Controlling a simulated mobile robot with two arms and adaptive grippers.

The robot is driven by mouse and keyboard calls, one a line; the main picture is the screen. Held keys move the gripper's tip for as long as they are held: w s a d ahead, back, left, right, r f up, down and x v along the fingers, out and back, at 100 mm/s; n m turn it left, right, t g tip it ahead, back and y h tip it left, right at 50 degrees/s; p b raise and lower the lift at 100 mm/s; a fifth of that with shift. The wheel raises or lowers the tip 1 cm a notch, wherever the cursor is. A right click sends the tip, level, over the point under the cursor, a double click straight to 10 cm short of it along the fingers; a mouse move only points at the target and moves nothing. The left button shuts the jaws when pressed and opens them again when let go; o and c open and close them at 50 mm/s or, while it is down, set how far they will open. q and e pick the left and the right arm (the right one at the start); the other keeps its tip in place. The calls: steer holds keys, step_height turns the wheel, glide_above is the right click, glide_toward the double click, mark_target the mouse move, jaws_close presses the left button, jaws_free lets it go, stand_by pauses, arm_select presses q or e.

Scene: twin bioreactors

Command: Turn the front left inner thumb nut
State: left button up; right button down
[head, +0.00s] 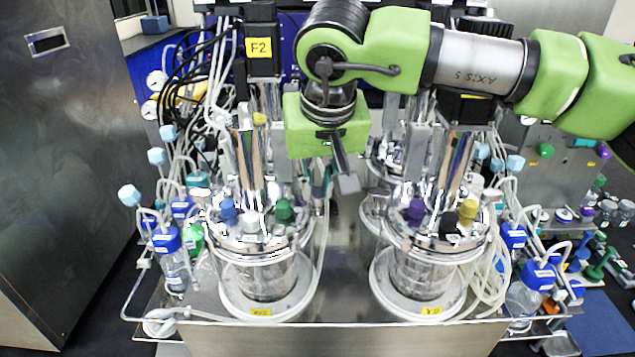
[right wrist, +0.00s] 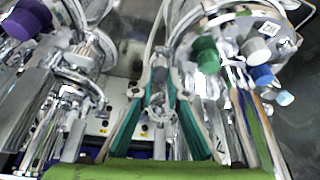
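The front left vessel (head: 265,275) is a glass pot with a steel lid carrying blue, grey and green caps. Its green cap (head: 284,210) is on the inner side and also shows in the right wrist view (right wrist: 206,54). The inner thumb nut is too small to tell among the lid fittings. My right gripper (head: 346,183) points down above and between the two front vessels, right of the green cap. In the right wrist view its fingers (right wrist: 168,82) come close together at the tips; no held thing is clear. My left gripper is not in view.
The front right vessel (head: 425,275) has purple (head: 413,210) and yellow (head: 467,209) caps. Pipes and tubes rise behind both lids. Blue-capped bottles (head: 170,255) stand on the left; more bottles stand on the right. A steel bench edge (head: 340,335) runs along the front.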

steer(key=shift+f+m+h+b, duration=0.1)
steer(key=shift+m+h+b, duration=0.5)
steer(key=shift+m, duration=0.6)
steer(key=shift+a+m+h+b, duration=0.1)
steer(key=shift+m+h+b, duration=0.3)
steer(key=shift+m, duration=1.3)
steer(key=c, duration=2)
jaws_free()
steer(key=shift+r, duration=0.35)
steer(key=v, duration=1.1)
steer(key=shift+a+r, duration=0.25)
